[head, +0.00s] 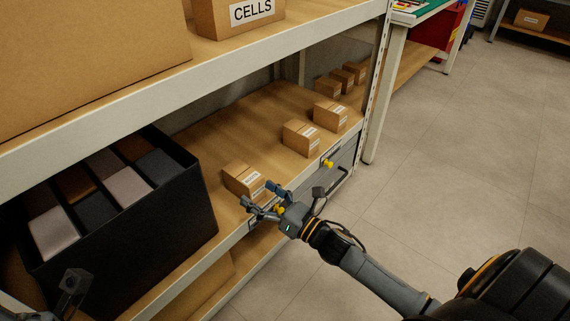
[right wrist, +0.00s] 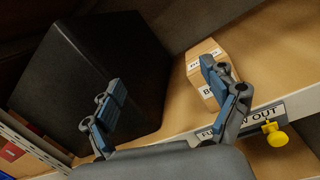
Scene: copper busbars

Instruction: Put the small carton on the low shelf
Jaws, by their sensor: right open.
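A small brown carton (head: 240,176) with white labels sits upright on the low shelf (head: 222,132), near its front edge. It also shows in the right wrist view (right wrist: 203,52), partly behind one finger. My right gripper (head: 258,196) is open at the shelf's front edge, just in front of this carton. In the right wrist view the fingers (right wrist: 162,90) are spread with nothing between them. More small cartons (head: 300,138) stand farther along the same shelf. At the lower left, a dark part of my left gripper (head: 72,290) shows; its fingers are not clear.
A black bin (head: 130,235) with several grey and brown blocks stands left of the carton. The upper shelf (head: 150,78) overhangs and carries larger boxes. Below the low shelf is a grey drawer (head: 340,160) with a yellow knob (head: 327,163). Open floor lies at the right.

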